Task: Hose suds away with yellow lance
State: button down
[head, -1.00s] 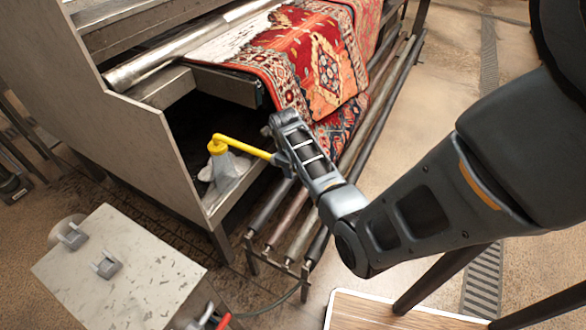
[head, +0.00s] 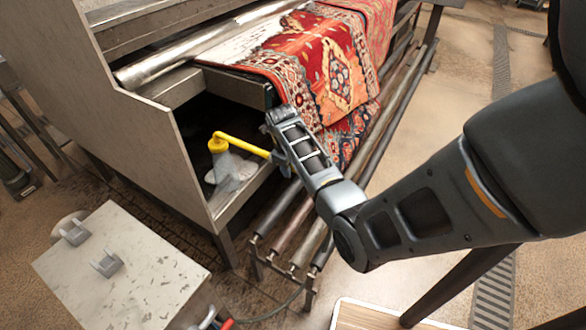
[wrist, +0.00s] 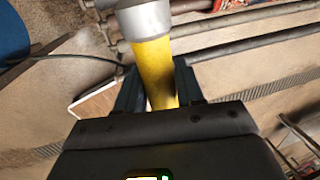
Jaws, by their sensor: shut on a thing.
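My gripper (head: 279,156) is shut on the yellow lance (head: 243,145), which reaches left from it to a bent yellow head. In the wrist view, the lance's yellow shaft (wrist: 155,70) with a grey collar lies between the two fingers (wrist: 156,88). Below the lance head in the head view is a pale, see-through cone (head: 226,172) that looks like spray, falling at the machine's open lower bay. A patterned red rug (head: 335,75) drapes over the machine. A white patch (head: 232,46), possibly suds, lies at the rug's left edge.
The grey machine's side panel (head: 130,115) stands left of the lance. Long rollers (head: 290,225) run beneath the rug. A scuffed metal box (head: 125,270) stands at front left, and a wooden-topped surface (head: 375,316) at the bottom. Open floor (head: 470,75) lies at right.

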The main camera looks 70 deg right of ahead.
aim_at(263, 151)
jog(key=shift+w+d+b, duration=0.4)
jog(key=shift+w+b, duration=0.6)
jog(key=shift+w, duration=0.6)
jog(key=shift+w+d+b, duration=0.4)
jog(key=shift+w+b, duration=0.6)
jog(key=shift+w, duration=0.6)
jog(key=shift+w+d+b, duration=0.4)
jog(key=shift+w+b, duration=0.6)
jog(key=shift+w, duration=0.6)
jog(key=shift+w, duration=0.15)
jog(key=shift+r, duration=0.1)
